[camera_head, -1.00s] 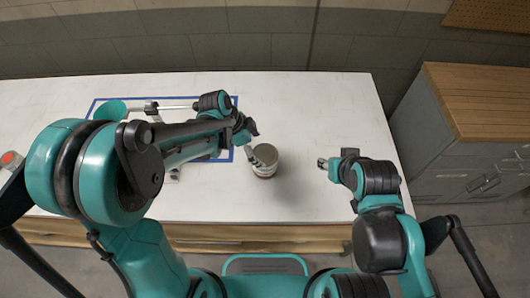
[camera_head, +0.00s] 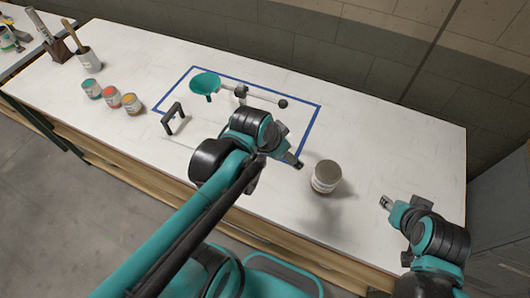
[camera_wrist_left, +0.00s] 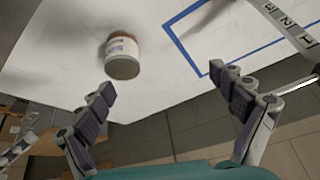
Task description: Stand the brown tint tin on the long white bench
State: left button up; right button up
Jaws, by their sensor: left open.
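A tin (camera_head: 326,177) with a white label and a grey-brown lid stands upright on the long white bench (camera_head: 270,205), to the right of the blue outline. It also shows in the left wrist view (camera_wrist_left: 122,52), where a brown band is visible on it. My left gripper (camera_head: 296,163) is open and empty, left of the tin and apart from it. In the left wrist view its fingers (camera_wrist_left: 172,105) are spread, with the tin beyond the left finger. My right gripper (camera_head: 386,203) is right of the tin, above the bench; its jaws are too small to read.
A blue outline (camera_head: 252,79) surrounds a stand with a teal funnel (camera_head: 204,82) and a rod. A black handle-like frame (camera_head: 172,117) is at its left. Small tins with teal (camera_head: 91,88), red (camera_head: 111,96) and orange (camera_head: 131,103) lids stand farther left. Bench is clear around the tin.

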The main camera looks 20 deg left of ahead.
pick_arm(q)
jog(key=s+a+n, duration=0.1)
jog(key=s+a+n+t+y, duration=0.1)
jog(key=n, duration=0.1)
jog(key=s+a+r+n, duration=0.1)
jog(key=shift+s+a+n+t, duration=0.3)
jog(key=shift+s+a+t, duration=0.1)
jog(key=shift+f, duration=0.1)
